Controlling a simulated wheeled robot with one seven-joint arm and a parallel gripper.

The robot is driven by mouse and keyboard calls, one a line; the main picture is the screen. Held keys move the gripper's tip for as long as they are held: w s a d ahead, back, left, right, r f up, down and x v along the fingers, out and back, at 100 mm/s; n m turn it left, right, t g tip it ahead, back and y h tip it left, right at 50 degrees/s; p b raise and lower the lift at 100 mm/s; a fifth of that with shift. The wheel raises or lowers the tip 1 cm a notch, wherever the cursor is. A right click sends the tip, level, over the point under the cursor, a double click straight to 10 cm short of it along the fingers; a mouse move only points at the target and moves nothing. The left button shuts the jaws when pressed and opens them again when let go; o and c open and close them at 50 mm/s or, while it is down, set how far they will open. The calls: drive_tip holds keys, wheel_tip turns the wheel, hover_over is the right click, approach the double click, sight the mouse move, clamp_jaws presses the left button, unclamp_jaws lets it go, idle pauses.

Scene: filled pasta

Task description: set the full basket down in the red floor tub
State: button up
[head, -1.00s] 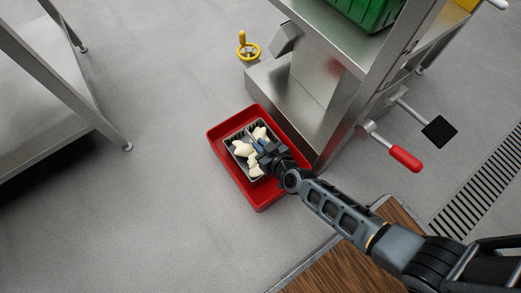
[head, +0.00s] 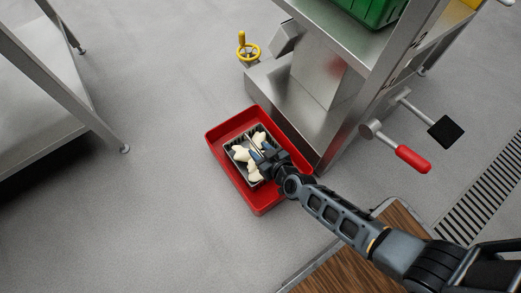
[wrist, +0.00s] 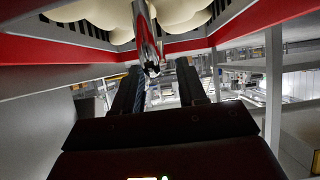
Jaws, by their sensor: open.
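The basket (head: 229,158) is a small dark, slotted box filled with pale pasta pieces (head: 253,171). It sits inside the red floor tub (head: 217,142), within its walls. My gripper (head: 262,158) is over the basket's right part and hides some of it. In the wrist view my open gripper (wrist: 160,78) has its two dark fingers apart. A shiny metal bar (wrist: 147,35), which looks like the basket's handle, ends at the gap between the fingertips. I cannot tell whether it touches them. The pasta and slotted basket wall (wrist: 90,28) show above, beside the red tub wall (wrist: 50,48).
A steel machine stand (head: 292,108) rises right behind the tub. A yellow handwheel (head: 249,50) stands at its left, and a red-handled lever (head: 413,158) sticks out at right. A steel table (head: 75,95) stands at far left. The grey floor left of the tub is clear.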

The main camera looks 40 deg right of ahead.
drive_tip(key=shift+s, duration=0.1)
drive_tip(key=p+v, duration=0.6)
drive_tip(key=v, duration=0.5)
drive_tip(key=shift+s+r, duration=0.2)
drive_tip(key=shift+s, duration=0.15)
drive_tip(key=s+d+r+t, duration=0.2)
drive_tip(key=s+r, duration=1.3)
drive_tip(key=r, duration=0.3)
drive_tip(key=s+a+r, duration=0.1)
drive_tip(key=s+r, duration=0.2)
drive_tip(key=r, duration=0.7)
drive_tip(key=s+a+r, duration=0.1)
drive_tip(key=s+r, duration=0.1)
drive_tip(key=r, duration=0.8)
drive_tip(key=shift+s+a+r+t, duration=0.3)
drive_tip(key=shift+s+a+r, duration=0.05)
drive_tip(key=shift+s+r, duration=0.05)
